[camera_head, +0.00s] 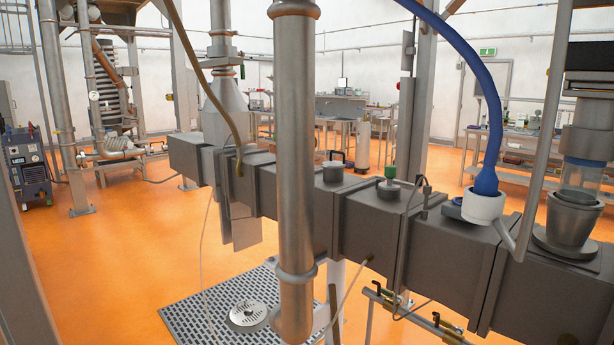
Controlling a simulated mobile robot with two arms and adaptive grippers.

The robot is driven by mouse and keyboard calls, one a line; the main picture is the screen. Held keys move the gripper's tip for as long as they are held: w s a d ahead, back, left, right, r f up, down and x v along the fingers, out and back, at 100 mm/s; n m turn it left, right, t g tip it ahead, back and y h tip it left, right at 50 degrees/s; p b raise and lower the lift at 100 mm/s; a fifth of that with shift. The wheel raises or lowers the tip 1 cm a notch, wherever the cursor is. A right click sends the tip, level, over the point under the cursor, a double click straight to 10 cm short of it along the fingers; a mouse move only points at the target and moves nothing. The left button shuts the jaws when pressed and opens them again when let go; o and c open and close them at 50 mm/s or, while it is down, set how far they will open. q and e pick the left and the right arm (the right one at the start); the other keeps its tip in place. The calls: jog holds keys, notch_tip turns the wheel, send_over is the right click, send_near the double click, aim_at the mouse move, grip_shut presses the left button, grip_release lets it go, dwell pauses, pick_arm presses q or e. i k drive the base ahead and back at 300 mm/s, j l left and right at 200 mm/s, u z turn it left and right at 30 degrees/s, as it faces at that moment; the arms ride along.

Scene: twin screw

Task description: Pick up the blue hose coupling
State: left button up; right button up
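The blue hose (474,68) comes down from the top centre and curves to the right. It ends in a blue coupling (486,178), which sits in a white collar (483,207) on top of the grey machine barrel (375,225). The coupling stands nearly upright, on the right side of the view. Neither of my grippers shows in this view.
A thick vertical metal pipe (295,150) stands in front of the barrel. A metal cup (571,218) sits right of the collar. A thin slanted rod (545,130) passes close to the coupling. Orange floor (120,260) is open at the left.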

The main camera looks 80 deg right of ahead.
aim_at(486, 183)
jog(key=z, duration=3.65)
jog(key=i+j+z, duration=0.15)
jog(key=j, duration=0.2)
jog(key=j+z, duration=0.15)
jog(key=j, duration=0.15)
jog(key=i+j+z, duration=0.15)
jog(key=j, duration=0.2)
